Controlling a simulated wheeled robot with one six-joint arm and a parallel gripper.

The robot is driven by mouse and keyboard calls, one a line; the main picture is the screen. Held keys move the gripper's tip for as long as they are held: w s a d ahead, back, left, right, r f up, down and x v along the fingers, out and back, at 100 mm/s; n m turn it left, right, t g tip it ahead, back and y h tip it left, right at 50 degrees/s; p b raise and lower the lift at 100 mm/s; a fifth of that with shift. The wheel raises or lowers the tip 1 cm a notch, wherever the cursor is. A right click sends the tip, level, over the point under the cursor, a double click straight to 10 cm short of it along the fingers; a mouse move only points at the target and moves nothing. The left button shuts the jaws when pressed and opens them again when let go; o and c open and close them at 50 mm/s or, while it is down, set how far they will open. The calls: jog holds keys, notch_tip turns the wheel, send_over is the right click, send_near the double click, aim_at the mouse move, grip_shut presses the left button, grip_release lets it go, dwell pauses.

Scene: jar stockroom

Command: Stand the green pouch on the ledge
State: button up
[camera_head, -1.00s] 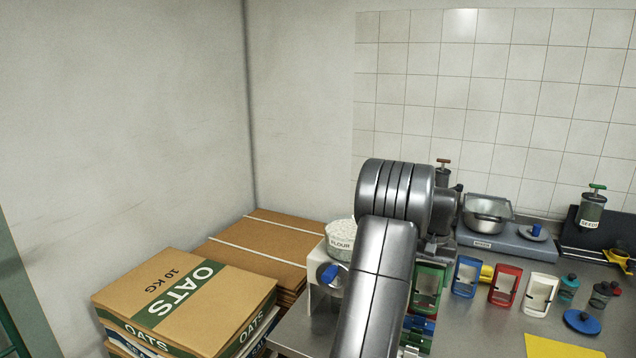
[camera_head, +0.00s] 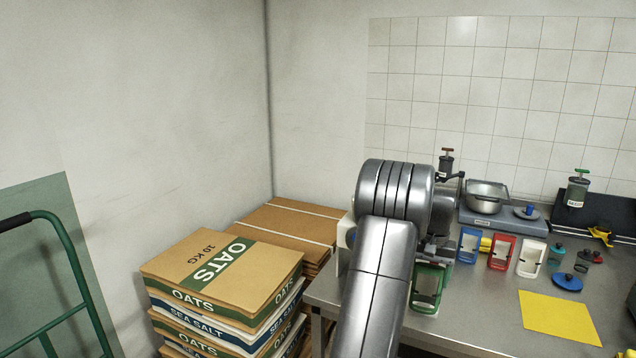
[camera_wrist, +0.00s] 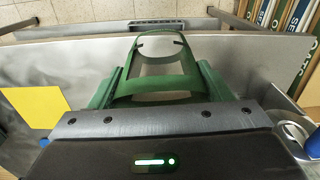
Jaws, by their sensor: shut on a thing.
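The green pouch (camera_head: 428,288), an upright green frame-like shape with a pale window, shows just right of my arm over the near left of the steel table. In the wrist view the pouch (camera_wrist: 150,90) stands out ahead of the jaws. Whether the pouch touches the table is unclear.
Blue (camera_head: 468,246), red (camera_head: 501,253) and white (camera_head: 531,257) pouches stand in a row on the table (camera_head: 480,305). A yellow sheet (camera_head: 558,318) lies to the right. Stacked oats boxes (camera_head: 222,268) and a green trolley (camera_head: 75,275) are at left. Bare table lies in front of the row.

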jog(key=a+f+n, duration=0.2)
jog(key=a+f, duration=0.8)
jog(key=a, duration=0.4)
jog(key=s+a+f+n, duration=0.1)
jog(key=s+a+f, duration=0.2)
jog(key=a, duration=0.4)
jog(key=s+a+f+n, duration=0.1)
jog(key=s+a+f, duration=0.3)
jog(key=a+f, duration=0.2)
jog(key=shift+a+f+n, duration=0.25)
jog(key=shift+a+n, duration=0.05)
jog(key=shift+a, duration=0.9)
